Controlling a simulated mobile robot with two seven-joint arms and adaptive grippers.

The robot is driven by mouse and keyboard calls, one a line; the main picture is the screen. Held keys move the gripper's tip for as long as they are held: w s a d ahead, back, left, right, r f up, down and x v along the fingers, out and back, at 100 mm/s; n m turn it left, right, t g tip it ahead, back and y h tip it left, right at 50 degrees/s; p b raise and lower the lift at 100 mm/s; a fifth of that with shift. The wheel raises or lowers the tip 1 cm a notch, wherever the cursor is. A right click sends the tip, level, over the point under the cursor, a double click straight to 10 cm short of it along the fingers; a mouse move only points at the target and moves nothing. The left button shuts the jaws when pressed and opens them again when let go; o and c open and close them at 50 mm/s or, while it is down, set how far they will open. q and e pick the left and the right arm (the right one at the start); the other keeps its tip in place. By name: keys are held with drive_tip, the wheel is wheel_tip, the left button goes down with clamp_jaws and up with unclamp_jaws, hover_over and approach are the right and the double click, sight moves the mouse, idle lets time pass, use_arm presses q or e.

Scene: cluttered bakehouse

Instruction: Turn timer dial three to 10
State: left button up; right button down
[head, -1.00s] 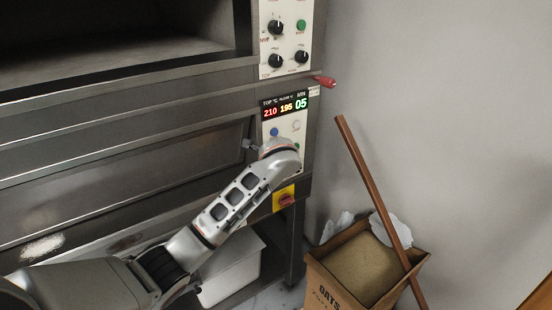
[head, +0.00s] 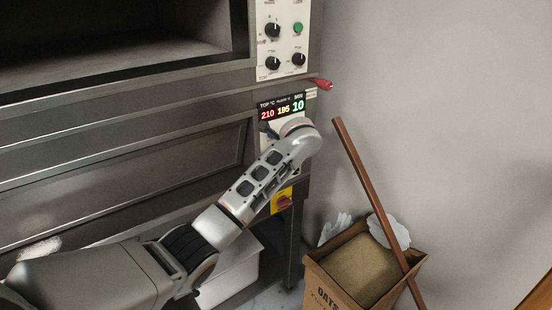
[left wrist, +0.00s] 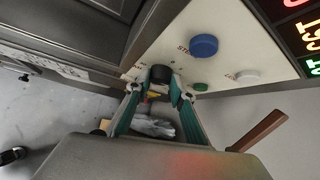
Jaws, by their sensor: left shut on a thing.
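The display (head: 281,108) of the lower oven deck reads 210, 195 and, under MIN, 10. Most of the panel below it is hidden behind my left arm in the head view. In the left wrist view, my left gripper (left wrist: 160,86) is shut on a black dial (left wrist: 160,73) on the pale panel, one finger on each side. Part of the display (left wrist: 302,38) also shows there at the right edge. The dial's pointer and markings cannot be read. My right gripper is not in view.
A blue button (left wrist: 203,45), a green button (left wrist: 200,87) and a white button (left wrist: 247,76) sit near the dial. An upper panel with dials, a red handle (head: 323,84) and a yellow-backed red switch (head: 283,202) are around. An oats box (head: 335,285) with a leaning wooden pole stands right.

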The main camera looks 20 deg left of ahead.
use_arm(q)
drive_tip(key=o, duration=1.1)
drive_tip(key=shift+o, duration=0.2)
drive_tip(key=v, duration=1.2)
